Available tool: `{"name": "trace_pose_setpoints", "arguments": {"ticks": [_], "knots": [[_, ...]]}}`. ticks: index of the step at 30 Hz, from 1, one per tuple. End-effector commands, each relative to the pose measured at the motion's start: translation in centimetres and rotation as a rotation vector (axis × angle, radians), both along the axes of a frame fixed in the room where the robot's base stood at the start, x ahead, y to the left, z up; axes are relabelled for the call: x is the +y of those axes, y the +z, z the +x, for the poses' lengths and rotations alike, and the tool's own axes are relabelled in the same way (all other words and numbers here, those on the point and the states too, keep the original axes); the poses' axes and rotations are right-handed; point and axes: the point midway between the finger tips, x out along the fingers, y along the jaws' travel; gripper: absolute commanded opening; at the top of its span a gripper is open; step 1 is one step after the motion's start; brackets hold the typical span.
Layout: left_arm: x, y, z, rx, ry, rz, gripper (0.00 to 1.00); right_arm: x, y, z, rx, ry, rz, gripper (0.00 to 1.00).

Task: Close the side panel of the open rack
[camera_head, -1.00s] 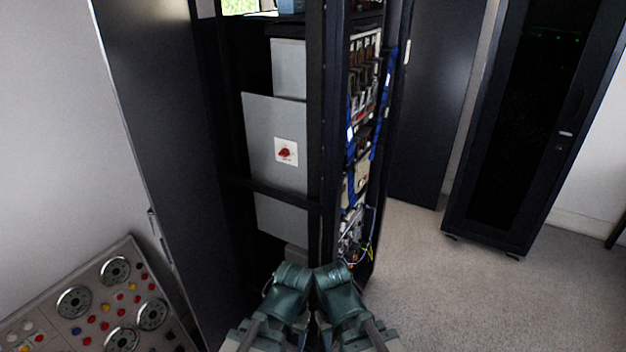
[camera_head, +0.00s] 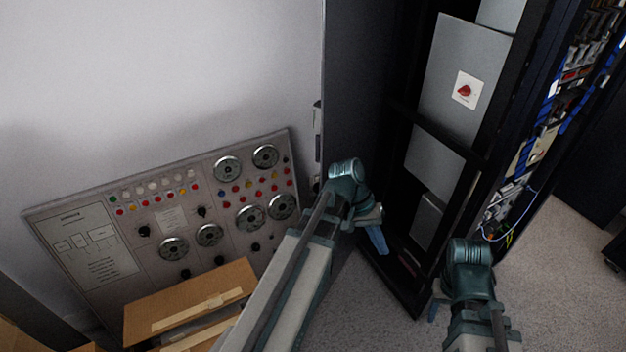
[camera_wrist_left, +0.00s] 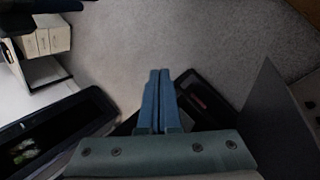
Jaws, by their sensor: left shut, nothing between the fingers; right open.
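The open rack (camera_head: 478,150) stands at the right in the head view, with grey boxes visible through its open side. Its dark side panel (camera_head: 360,85) stands swung out at the left of that opening, with a small handle (camera_head: 317,120) at its far edge. My left gripper (camera_head: 377,240) is shut and empty, pointing down in front of the panel and the rack's base; no touch is visible. Its blue fingers are together in the left wrist view (camera_wrist_left: 158,100). My right gripper (camera_head: 435,308) is open, low in front of the rack; its fingers are mostly hidden.
A control board (camera_head: 170,215) with dials and coloured buttons leans along the wall at left. A cardboard box (camera_head: 190,300) lies below it, near my left arm. Blue cables (camera_head: 560,110) run along the rack's right side. Grey floor (camera_head: 560,265) is clear at lower right.

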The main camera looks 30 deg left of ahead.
Motion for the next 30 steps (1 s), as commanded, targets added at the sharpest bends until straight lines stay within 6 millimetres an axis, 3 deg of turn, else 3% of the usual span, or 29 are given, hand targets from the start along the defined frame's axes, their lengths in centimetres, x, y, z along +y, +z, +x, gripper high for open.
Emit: {"name": "trace_pose_setpoints", "arguments": {"ticks": [1, 5, 9, 13, 18, 24, 30], "knots": [[2.2, -0.9, 1.5, -0.009, 0.064, -0.069, 0.00, 0.0, -1.7, 0.0, 0.000, 0.000, 0.000, 0.50], [7.3, -0.2, 3.8, -0.057, 0.205, -0.255, 0.00, 0.0, -3.8, 0.0, 0.000, 0.000, 0.000, 0.50], [14.0, 1.1, 5.4, -0.141, 0.347, -0.444, 0.00, 0.0, -6.0, 0.0, 0.000, 0.000, 0.000, 0.50], [21.1, 2.7, 5.6, -0.245, 0.465, -0.603, 0.00, 0.0, -7.9, 0.0, 0.000, 0.000, 0.000, 0.50], [29.1, 4.9, 4.3, -0.381, 0.574, -0.758, 0.00, 0.0, -9.7, 0.0, 0.000, 0.000, 0.000, 0.50], [35.4, 6.8, 1.9, -0.505, 0.647, -0.865, 0.00, 0.0, -11.0, 0.0, 0.000, 0.001, 0.000, 0.50], [37.2, 7.6, 1.0, -0.545, 0.666, -0.898, 0.00, 0.0, -11.2, 0.0, 0.000, 0.001, 0.000, 0.50]]}}
